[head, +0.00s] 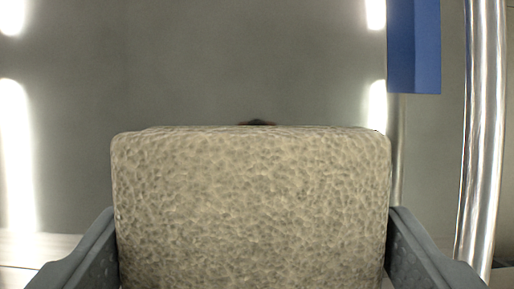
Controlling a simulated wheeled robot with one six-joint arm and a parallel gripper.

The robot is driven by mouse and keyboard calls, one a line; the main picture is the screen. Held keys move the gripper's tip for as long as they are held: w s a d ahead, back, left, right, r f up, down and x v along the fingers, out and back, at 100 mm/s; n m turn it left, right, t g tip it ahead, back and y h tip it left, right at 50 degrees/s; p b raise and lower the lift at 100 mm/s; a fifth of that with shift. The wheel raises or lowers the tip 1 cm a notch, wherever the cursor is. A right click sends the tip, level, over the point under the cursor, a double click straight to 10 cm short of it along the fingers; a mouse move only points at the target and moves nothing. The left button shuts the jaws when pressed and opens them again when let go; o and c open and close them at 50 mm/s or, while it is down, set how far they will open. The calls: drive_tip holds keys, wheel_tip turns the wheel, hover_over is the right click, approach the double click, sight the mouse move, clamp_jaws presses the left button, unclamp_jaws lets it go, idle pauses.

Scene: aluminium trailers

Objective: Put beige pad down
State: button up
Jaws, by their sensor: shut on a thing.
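The beige pad (250,205) is a thick block with rounded corners and a mottled, sponge-like face. It fills the lower middle of the head view. My gripper (252,245) is shut on it, with one grey finger against its left side and one against its right side. The pad's lower end is cut off by the picture's bottom edge. The pad hides most of what lies straight ahead of it.
A grey wall (200,60) stands behind, with bright light strips at left and right. A shiny metal pole (482,130) stands upright at the right. A blue panel (414,45) hangs at the upper right. A small dark thing (257,122) peeks over the pad's top edge.

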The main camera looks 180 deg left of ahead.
drive_tip(key=shift+f, duration=4.35)
drive_tip(key=shift+f, duration=0.1)
drive_tip(key=o, duration=0.8)
drive_tip(key=v, duration=1.2)
